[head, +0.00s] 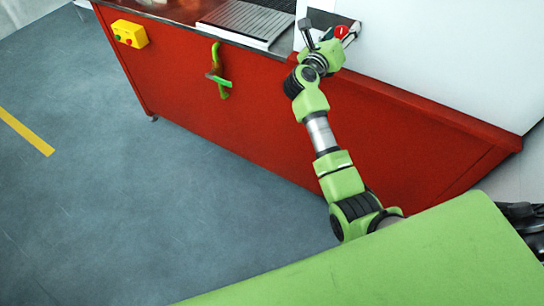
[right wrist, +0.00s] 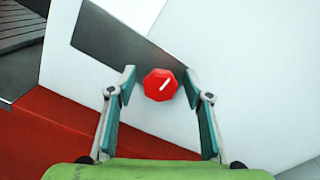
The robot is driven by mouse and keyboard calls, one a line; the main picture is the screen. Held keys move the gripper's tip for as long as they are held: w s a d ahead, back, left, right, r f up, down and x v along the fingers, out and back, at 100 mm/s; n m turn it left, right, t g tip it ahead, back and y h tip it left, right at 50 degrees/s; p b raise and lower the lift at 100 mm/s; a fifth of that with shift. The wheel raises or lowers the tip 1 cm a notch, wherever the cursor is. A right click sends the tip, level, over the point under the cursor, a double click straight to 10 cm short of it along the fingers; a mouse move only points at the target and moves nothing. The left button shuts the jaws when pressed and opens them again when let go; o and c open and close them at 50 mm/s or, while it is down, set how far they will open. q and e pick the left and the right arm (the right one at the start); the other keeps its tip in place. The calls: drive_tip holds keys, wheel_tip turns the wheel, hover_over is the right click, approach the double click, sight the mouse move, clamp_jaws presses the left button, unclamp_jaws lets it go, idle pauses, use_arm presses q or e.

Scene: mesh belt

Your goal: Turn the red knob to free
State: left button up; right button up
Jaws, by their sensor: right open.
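The red knob (right wrist: 160,85) is a faceted red cap with a white pointer line on its face. It sits at the edge of a dark plate (right wrist: 122,45) on a white panel. In the right wrist view the line slants from lower left to upper right. The knob also shows small in the head view (head: 341,32). My right gripper (head: 329,29) is open, with one teal-padded finger on each side of the knob; gaps show between the pads and the knob. Any lettering on the plate is too small to read.
The red machine body (head: 230,110) carries a green handle (head: 220,72) and a yellow button box (head: 129,34). A grey mesh belt (head: 250,20) lies on top, left of the white panel. Open grey floor (head: 150,210) lies in front.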

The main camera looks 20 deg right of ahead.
drive_tip(key=m+b, duration=0.5)
drive_tip(key=shift+d+f+m, duration=0.1)
drive_tip(key=shift+f+m, duration=0.1)
drive_tip(key=shift+m, duration=0.1)
use_arm(q)
wheel_tip(320, 180, down, 9)
drive_tip(key=b, duration=0.3)
use_arm(e)
drive_tip(key=v, duration=1.3)
drive_tip(key=w+a+f+n+t+y+p, duration=0.2)
drive_tip(key=a+f+n+t, duration=0.2)
drive_tip(key=f+n, duration=0.45)
drive_tip(key=w+a+f+n+t+y+p, duration=0.2)
drive_tip(key=a+f+n+t+y+p, duration=0.3)
drive_tip(key=n, duration=0.7)
use_arm(q)
drive_tip(key=shift+r+b, duration=0.4)
drive_tip(key=shift+r, duration=2.6)
use_arm(e)
drive_tip(key=s+a+f+n+g+y, duration=0.2)
drive_tip(key=f+n, duration=0.3)
drive_tip(key=f, duration=0.4)
drive_tip(key=s+a+f+n+g+y, duration=0.1)
drive_tip(key=s+a+f+n+y, duration=0.1)
drive_tip(key=f+n, duration=0.4)
drive_tip(key=shift+s+a+f+g+y, duration=0.25)
drive_tip(key=shift+a+f+g+y, duration=0.25)
drive_tip(key=shift+f, duration=1.4)
drive_tip(key=shift+d+n, duration=0.15)
drive_tip(key=shift+n, duration=0.1)
